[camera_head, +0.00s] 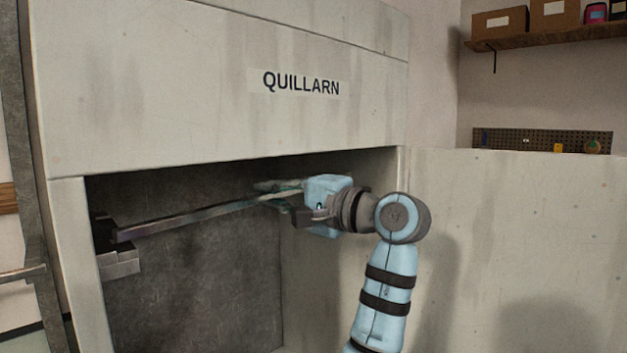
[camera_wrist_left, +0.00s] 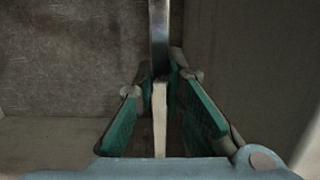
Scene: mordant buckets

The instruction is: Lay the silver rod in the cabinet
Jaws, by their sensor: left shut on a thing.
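The silver rod (camera_head: 190,218) lies nearly level inside the open bay of the pale grey cabinet (camera_head: 160,110) labelled QUILLARN. My left gripper (camera_head: 274,196) is inside the bay and shut on the rod near its right end. The rod's left end is at a dark-topped bracket (camera_head: 122,262) on the bay's left side; I cannot tell whether it touches it. In the left wrist view the rod (camera_wrist_left: 159,38) runs straight ahead between the green finger pads. My right gripper is not in view.
The bay's top edge and left wall are close around the arm and rod. A large pale panel (camera_head: 520,230) stands to the right of the bay. A shelf with boxes (camera_head: 500,22) and a pegboard (camera_head: 540,140) are at the back right.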

